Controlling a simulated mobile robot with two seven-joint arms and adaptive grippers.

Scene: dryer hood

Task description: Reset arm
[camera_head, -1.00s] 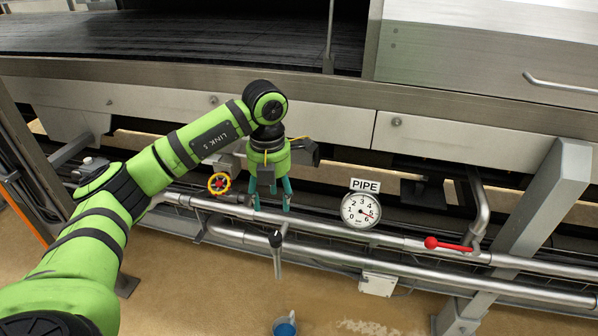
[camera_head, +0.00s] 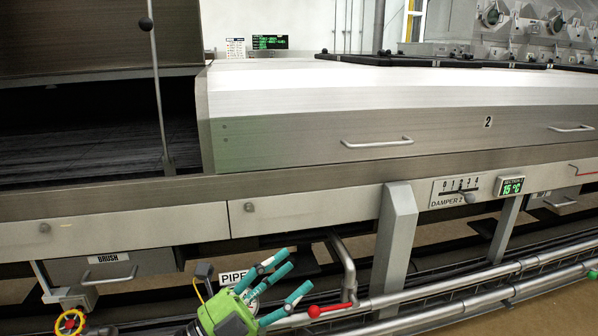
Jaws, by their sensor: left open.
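My left gripper (camera_head: 290,274) is at the bottom of the view, left of centre. Its green body and teal fingers show, and the fingers are spread with nothing between them. They point up and to the right. It is in front of the PIPE label (camera_head: 233,278) and hides most of the gauge below that label. The red-handled valve lever (camera_head: 329,310) is just right of the fingers; I cannot tell whether they touch. Most of my left arm is outside the view. My right gripper is not in view.
Steel pipes (camera_head: 455,292) run along the bottom right. A grey support leg (camera_head: 395,240) stands right of the gripper. Above are the hood panel 2 (camera_head: 300,135) and the DAMPER 2 slider (camera_head: 455,190).

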